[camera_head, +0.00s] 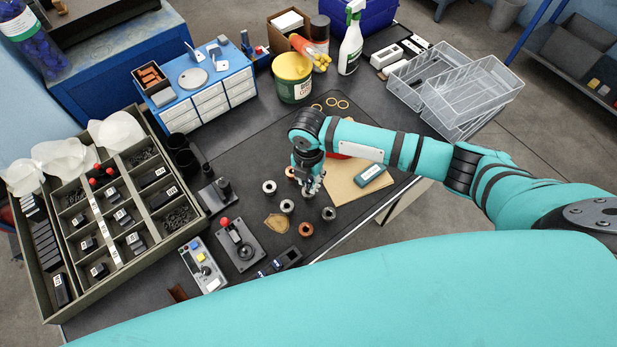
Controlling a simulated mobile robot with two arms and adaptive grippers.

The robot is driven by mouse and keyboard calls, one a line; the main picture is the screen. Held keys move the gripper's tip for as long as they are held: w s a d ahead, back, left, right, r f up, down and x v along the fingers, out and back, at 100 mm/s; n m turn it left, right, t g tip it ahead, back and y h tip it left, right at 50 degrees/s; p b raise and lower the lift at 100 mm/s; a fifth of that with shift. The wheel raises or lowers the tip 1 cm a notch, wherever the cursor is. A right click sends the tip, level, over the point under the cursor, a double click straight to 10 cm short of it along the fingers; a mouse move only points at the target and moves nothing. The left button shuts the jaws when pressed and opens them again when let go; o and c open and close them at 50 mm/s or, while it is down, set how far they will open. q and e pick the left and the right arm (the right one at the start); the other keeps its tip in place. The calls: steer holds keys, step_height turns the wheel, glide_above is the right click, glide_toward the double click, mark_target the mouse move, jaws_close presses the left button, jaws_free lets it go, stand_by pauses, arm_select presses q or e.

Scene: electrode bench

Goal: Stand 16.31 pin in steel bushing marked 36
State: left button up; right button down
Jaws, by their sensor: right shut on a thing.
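My right gripper (312,192) points down over the middle of the dark bench mat. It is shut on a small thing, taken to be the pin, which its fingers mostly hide. Around it stand several ring-shaped bushings: grey steel ones to its left (269,187), at its lower left (287,206) and at its lower right (328,213). A copper-coloured bushing (305,229) stands below, and another (290,172) is just left of the gripper. Markings are too small to read, so I cannot tell which is 36. My left gripper is out of view.
A compartment tray (168,233) fills the left side. A red-knobbed fixture (240,245) and a grey control box (203,264) stand near the front edge. A tan board (346,190) lies right of the gripper, partly under my arm. Clear plastic bins (471,99) stand at the back right.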

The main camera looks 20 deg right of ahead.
mark_target(308, 187)
steer(key=shift+p, duration=0.3)
stand_by(0.4)
steer(key=shift+f+b, duration=1.05)
steer(key=shift+f, duration=0.8)
steer(key=c, duration=1.1)
jaws_free()
steer(key=shift+r, duration=0.1)
step_height(308, 187, up, 12)
steer(key=shift+f, duration=0.1)
